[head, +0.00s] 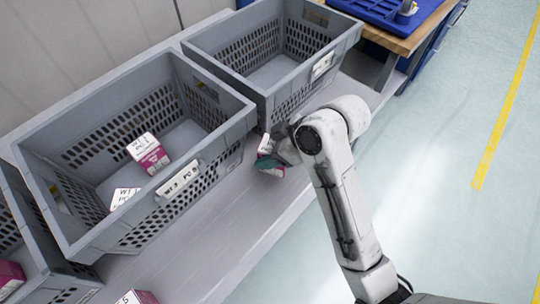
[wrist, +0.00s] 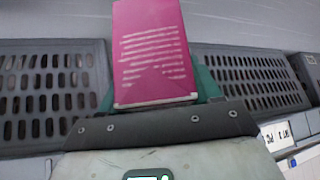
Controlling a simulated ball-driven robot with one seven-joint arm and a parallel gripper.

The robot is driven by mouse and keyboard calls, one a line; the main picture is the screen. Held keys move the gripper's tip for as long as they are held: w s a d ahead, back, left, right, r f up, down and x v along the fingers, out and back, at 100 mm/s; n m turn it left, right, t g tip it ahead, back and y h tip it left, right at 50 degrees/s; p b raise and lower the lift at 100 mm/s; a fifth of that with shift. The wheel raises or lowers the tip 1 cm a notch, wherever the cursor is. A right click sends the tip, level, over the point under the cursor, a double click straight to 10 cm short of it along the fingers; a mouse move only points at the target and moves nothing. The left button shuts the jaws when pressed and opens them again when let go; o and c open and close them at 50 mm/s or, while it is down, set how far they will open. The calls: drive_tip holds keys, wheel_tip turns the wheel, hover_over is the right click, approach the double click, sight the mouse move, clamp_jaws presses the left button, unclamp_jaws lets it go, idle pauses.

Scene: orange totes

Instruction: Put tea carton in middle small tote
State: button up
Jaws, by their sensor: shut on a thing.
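My gripper (head: 275,161) is shut on a magenta and white tea carton (head: 264,146), in front of the gap between two grey totes. In the wrist view the carton (wrist: 152,45) stands between the green fingers of my gripper (wrist: 157,92), its magenta printed face towards the camera. In the head view the gripper partly hides it. The middle grey tote (head: 222,128) has perforated walls and a white label. It holds two similar cartons, one (head: 149,154) near its centre and one (head: 123,198) near its front left. The carton in my gripper is outside the totes.
An empty-looking grey tote (head: 345,47) stands at the back right. Another tote (head: 45,288) is cut off at the left, with a carton (head: 10,276) at it. A carton (head: 137,297) shows at the bottom edge. A wooden table (head: 420,32) with a blue tray stands behind.

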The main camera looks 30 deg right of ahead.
drive_tip(key=s+d+r+p, duration=0.5)
drive_tip(key=s+d+r, duration=0.2)
drive_tip(key=s+r, duration=0.2)
drive_tip(key=shift+s+d+r, duration=0.2)
drive_tip(key=shift+s, duration=1.1)
drive_tip(key=shift+s, duration=0.15)
